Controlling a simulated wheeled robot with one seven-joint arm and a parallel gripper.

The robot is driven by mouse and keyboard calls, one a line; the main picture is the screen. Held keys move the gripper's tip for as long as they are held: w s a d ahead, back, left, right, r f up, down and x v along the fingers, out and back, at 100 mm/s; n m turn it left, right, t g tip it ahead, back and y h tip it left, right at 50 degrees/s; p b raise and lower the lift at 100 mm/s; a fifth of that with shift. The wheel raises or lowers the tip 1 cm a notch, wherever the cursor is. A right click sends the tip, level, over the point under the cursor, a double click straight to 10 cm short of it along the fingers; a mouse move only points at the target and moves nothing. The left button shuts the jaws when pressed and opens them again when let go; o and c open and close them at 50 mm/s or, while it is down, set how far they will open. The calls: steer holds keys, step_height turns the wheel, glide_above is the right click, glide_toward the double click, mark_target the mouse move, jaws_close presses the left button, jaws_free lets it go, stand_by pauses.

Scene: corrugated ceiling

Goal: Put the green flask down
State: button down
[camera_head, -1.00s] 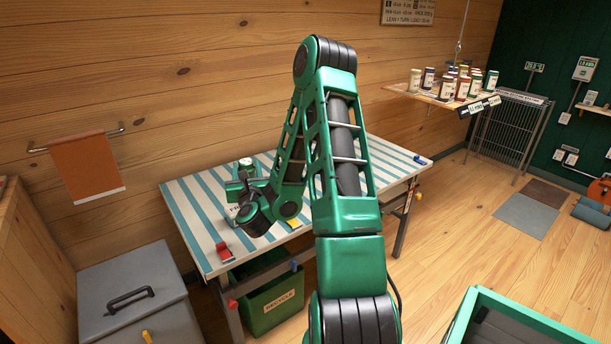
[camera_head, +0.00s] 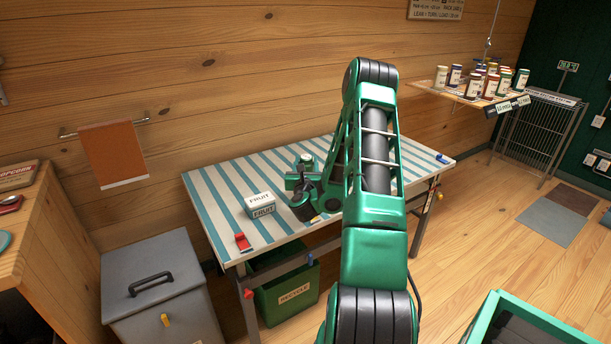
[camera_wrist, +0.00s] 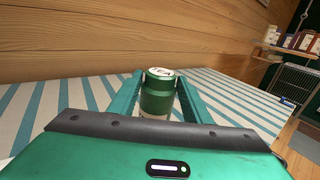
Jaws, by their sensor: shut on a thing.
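The green flask (camera_wrist: 158,98) stands upright between the two fingers of my gripper (camera_wrist: 160,100) in the wrist view. It has a white top and a pale lower band. My gripper is shut on it. In the head view the flask (camera_head: 306,161) shows its top beyond my gripper (camera_head: 303,176), over the striped table (camera_head: 222,190). My wrist hides its lower part, so I cannot tell whether its base touches the table.
A white FRUIT box (camera_head: 260,205) sits on the table left of my gripper. A red object (camera_head: 242,242) lies near the front left edge. A hanging shelf with several jars (camera_head: 473,86) is at the right. Striped surface right of the flask looks clear.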

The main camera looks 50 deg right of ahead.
steer(key=shift+w+d+f, duration=0.15)
steer(key=shift+d+f, duration=0.2)
steer(key=shift+f, duration=1.85)
steer(key=c, duration=0.9)
jaws_free()
steer(key=shift+f, duration=0.15)
steer(key=shift+c, duration=0.2)
